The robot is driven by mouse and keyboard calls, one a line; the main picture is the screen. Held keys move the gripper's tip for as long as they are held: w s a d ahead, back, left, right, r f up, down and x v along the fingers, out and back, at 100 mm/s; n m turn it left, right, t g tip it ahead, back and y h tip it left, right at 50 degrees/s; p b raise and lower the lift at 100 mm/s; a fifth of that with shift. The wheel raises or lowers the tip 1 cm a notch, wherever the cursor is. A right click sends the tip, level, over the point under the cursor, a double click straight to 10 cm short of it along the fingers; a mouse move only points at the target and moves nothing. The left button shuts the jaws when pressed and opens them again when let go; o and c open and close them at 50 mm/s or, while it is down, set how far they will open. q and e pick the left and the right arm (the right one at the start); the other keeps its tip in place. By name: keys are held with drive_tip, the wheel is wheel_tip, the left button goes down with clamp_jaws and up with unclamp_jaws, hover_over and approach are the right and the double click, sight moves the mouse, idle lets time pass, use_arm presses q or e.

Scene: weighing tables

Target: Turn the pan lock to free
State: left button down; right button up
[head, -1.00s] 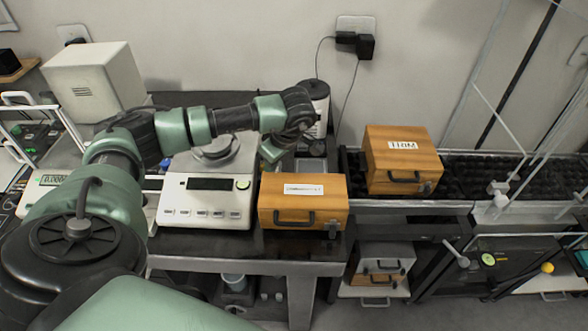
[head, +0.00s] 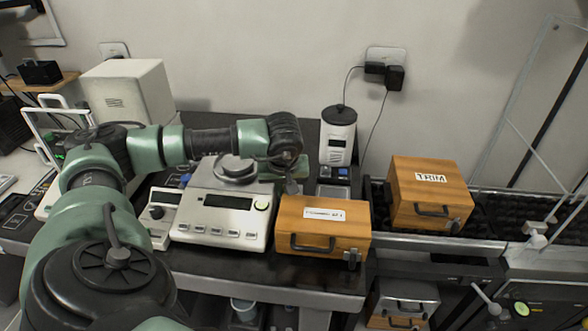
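A white balance (head: 225,212) stands on the dark table, with a round metal pan (head: 236,168) on top and a display and buttons in front. My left arm reaches across behind the balance. My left gripper (head: 291,186) points down between the balance and a wooden box, partly hidden by the box and the wrist. Its fingers are too small to tell open from shut. My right gripper is not in view.
A labelled wooden box (head: 322,232) stands close to the balance's right side. A wooden box marked TRIM (head: 430,190) sits on the dark conveyor at the right. A white canister (head: 338,135) stands behind. A white cabinet (head: 128,92) is at the back left.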

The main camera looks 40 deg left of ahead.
use_arm(q)
drive_tip(key=shift+a+r+m+b, duration=0.1)
drive_tip(key=shift+a+m+b, duration=0.35)
drive_tip(key=shift+a+m, duration=0.1)
drive_tip(key=shift+w+r, duration=0.1)
drive_tip(key=shift+r, duration=0.05)
idle(0.3)
drive_tip(key=shift+w, duration=0.2)
drive_tip(key=shift+w+r, duration=0.25)
drive_tip(key=shift+w, duration=0.05)
drive_tip(key=shift+d+r+t, duration=0.2)
drive_tip(key=shift+r+t, duration=0.1)
drive_tip(key=shift+r, duration=0.3)
drive_tip(key=s+v, duration=0.1)
drive_tip(key=v, duration=0.5)
drive_tip(key=shift+d, duration=0.4)
drive_tip(key=shift+s+f, duration=0.15)
drive_tip(key=shift+f, duration=0.05)
